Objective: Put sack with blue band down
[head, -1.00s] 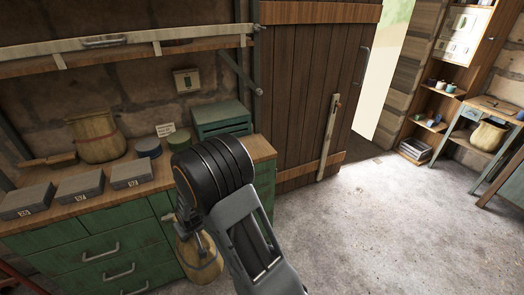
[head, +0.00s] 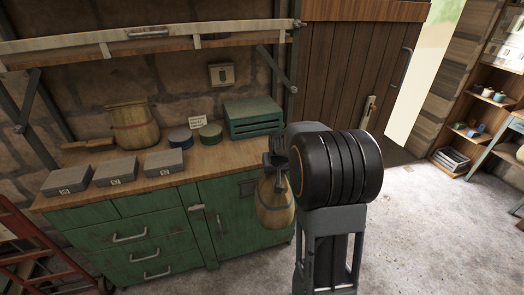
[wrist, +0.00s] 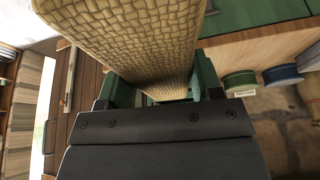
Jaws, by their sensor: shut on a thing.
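My gripper (head: 276,163) is shut on the upper end of a tan woven sack (head: 273,208) and holds it hanging, about upright. In the head view the sack is in front of the green cabinet's right door, its top near the bench top's front edge. The sack also fills the upper middle of the wrist view (wrist: 140,38); no blue band can be made out in either view. My arm hides part of the cabinet's right end.
The wooden bench top (head: 215,172) carries a sack with a red band (head: 134,127), several grey boxes, two round tins (head: 210,133) and a green crate (head: 254,117). Bare wood lies in front of the tins and crate. A shelf (head: 150,47) overhangs the back.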

